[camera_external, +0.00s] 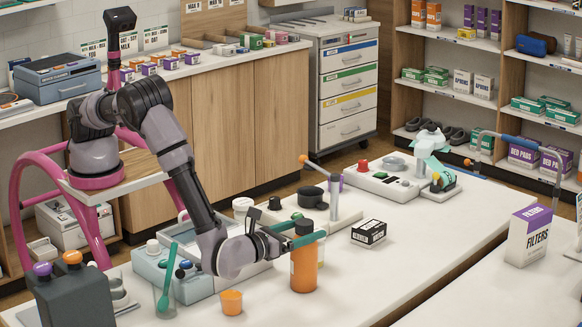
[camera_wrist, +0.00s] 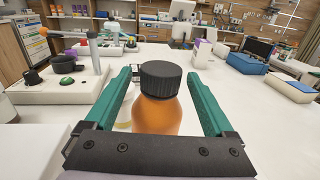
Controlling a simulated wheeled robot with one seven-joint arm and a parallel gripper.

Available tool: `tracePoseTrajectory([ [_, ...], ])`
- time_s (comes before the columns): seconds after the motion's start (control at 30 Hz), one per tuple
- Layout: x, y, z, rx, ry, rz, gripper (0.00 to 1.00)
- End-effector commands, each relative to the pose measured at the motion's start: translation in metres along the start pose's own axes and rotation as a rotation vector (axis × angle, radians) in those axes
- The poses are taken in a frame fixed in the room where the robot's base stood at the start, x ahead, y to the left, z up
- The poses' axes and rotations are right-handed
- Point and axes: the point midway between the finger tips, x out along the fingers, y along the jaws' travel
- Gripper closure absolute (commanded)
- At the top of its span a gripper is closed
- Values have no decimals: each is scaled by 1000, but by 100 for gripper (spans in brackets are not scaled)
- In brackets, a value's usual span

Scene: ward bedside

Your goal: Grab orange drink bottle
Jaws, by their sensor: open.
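The orange drink bottle (camera_external: 304,268) stands upright on the white table, with a black cap (camera_wrist: 160,76). In the wrist view, its orange body (camera_wrist: 157,115) is between the two green fingers of my gripper (camera_wrist: 159,73), with a visible gap on each side. In the external view, my gripper (camera_external: 308,231) is level with the bottle's upper part, and its fingers hide the cap area. The gripper is open and holds nothing. The bottle's lower part is hidden in the wrist view.
A small orange cup (camera_external: 231,302) and a clear cup with a green spoon (camera_external: 165,300) stand left of the bottle. A black-and-white box (camera_external: 369,233) lies to its right. A device with a post (camera_external: 345,208) is behind. The table's right front is clear.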

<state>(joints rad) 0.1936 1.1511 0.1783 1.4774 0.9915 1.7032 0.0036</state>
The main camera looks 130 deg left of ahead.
Motion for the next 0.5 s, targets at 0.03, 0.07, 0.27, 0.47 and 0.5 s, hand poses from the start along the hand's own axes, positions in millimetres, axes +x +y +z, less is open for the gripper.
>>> tracePoseTrajectory([
  [0.03, 9, 1, -1, 0, 1, 4, 12],
  [0.07, 14, 1, -2, 0, 2, 4, 12],
  [0.27, 32, 0, -1, -1, 1, 0, 12],
  [0.47, 32, 0, -1, -1, 1, -1, 27],
  [0.5, 32, 0, -1, -1, 1, 0, 42],
])
